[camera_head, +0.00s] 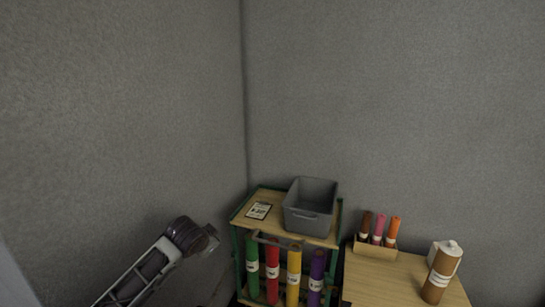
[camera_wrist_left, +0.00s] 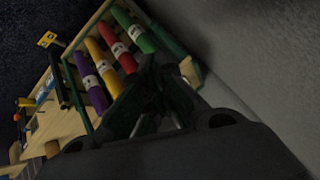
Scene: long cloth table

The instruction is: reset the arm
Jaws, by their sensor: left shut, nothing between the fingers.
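My left arm (camera_head: 150,270) comes in from the lower left in the head view, raised beside the left wall. Its gripper end is hard to make out there. In the left wrist view the left gripper (camera_wrist_left: 155,75) is dark, and its fingers are shut with nothing between them. It appears in front of a shelf with coloured rolls, and I cannot tell the gap between them. The shelf (camera_head: 262,232) stands right of the arm in the head view. My right arm and gripper are not in view.
A grey bin (camera_head: 310,222) and a label card (camera_head: 259,210) sit on the shelf top. Green, red, yellow and purple rolls (camera_head: 272,272) stand below. Grey walls meet behind.

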